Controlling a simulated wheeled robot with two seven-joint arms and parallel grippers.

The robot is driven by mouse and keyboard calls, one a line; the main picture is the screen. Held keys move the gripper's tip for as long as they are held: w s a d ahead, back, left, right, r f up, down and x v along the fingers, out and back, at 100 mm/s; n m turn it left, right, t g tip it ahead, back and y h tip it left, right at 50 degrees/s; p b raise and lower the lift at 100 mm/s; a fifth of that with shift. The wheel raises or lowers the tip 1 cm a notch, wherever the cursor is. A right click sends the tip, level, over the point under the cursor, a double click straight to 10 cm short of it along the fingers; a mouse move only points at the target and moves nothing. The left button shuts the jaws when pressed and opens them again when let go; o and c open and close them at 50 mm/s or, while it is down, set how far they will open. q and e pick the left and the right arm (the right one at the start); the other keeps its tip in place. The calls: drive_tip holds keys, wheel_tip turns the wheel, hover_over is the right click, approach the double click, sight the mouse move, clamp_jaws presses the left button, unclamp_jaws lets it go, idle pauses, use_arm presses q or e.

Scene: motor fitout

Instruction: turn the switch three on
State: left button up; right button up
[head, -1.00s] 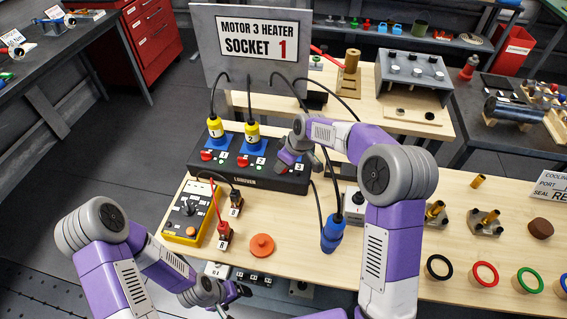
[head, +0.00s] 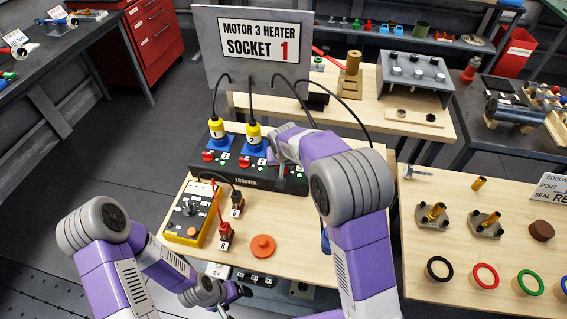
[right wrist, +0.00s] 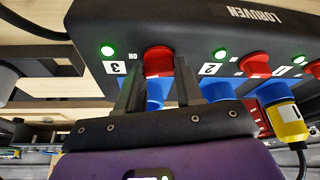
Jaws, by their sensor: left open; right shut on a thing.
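The black LORUVEN switch box (head: 265,182) stands on the bench, with red switches one (head: 208,156) and two (head: 244,162) visible in the head view. Switch three is hidden there behind my right arm. In the right wrist view, my right gripper (right wrist: 158,82) is shut on the red knob of switch three (right wrist: 158,58), one finger on each side. A green lamp (right wrist: 107,50) glows beside the label 3, and "ON" is printed near the knob. Another green lamp (right wrist: 221,54) glows by label 2. My left gripper (head: 236,293) is open and empty at the bench's front edge.
Yellow plugs (head: 216,128) with cables stand behind the switches, below the socket sign (head: 257,40). A yellow meter (head: 188,213) and an orange disc (head: 263,247) lie in front of the box. Coloured rings (head: 485,275) lie at the right.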

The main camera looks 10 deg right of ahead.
drive_tip(key=shift+a+m+h, duration=0.1)
drive_tip(key=shift+m+h, duration=0.5)
drive_tip(key=shift+m, duration=0.8)
drive_tip(key=shift+g, duration=0.3)
drive_tip(key=o, duration=1)
drive_tip(key=shift+o, duration=0.2)
drive_tip(key=p+v, duration=0.1)
drive_tip(key=v, duration=0.6)
drive_tip(key=shift+s+r, duration=0.15)
drive_tip(key=shift+r, duration=0.1)
